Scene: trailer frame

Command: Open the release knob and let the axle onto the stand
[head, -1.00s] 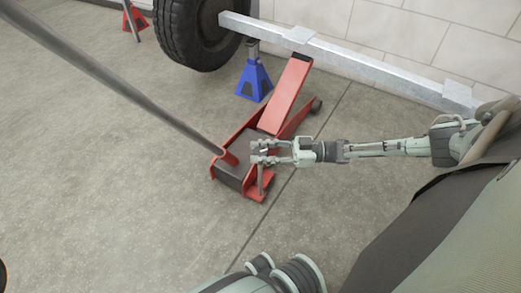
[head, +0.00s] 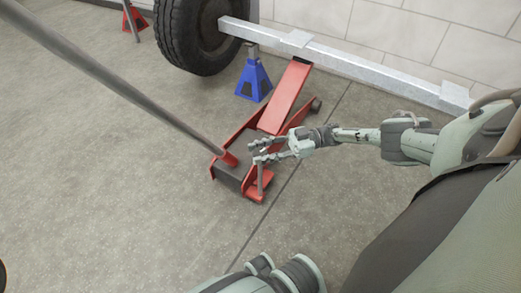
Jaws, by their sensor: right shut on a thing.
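The red floor jack (head: 287,96) stands on the floor with its long grey handle (head: 110,83) slanting to the upper left. My right gripper (head: 258,151) is shut on the release knob at the jack's handle end; the fingers mostly hide the knob, above a thin upright rod. The pale metal axle beam (head: 370,68) runs from the wheel to the right, over the jack's raised arm. The blue stand (head: 254,80) is upright under the beam near the wheel. I cannot tell whether its top touches the beam.
A black tyre (head: 192,40) is at the left end of the beam, close to the stand. A red stand (head: 132,20) is farther back at the left. A tiled wall (head: 395,35) closes off the back. The concrete floor left of the jack is clear.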

